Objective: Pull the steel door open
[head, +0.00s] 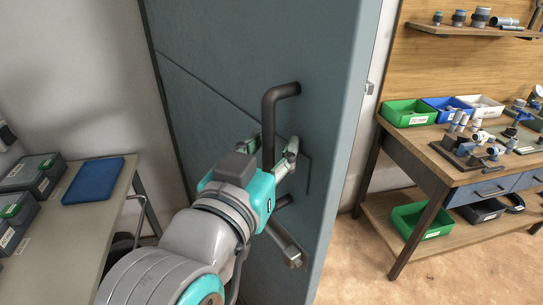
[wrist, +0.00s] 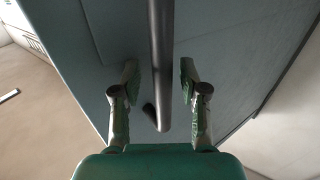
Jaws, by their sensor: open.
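The steel door (head: 215,60) is a tall blue-grey panel, with its edge and a small latch (head: 369,88) showing at right. The room shows past that edge, so the door looks ajar. A dark upright bar handle (head: 268,120) stands out from its face. My gripper (head: 274,146) is open at the handle, one finger on each side. In the wrist view the handle (wrist: 161,45) runs between the open fingers of my gripper (wrist: 159,68), with a gap on both sides. The lower part of the handle is partly hidden by my gripper in the head view.
A grey metal lever (head: 287,243) sits low on the door, close to my wrist. A table (head: 85,225) with a blue folder (head: 93,180) and cases stands at left. A workbench (head: 425,165) with bins stands at right. Floor between door and workbench is clear.

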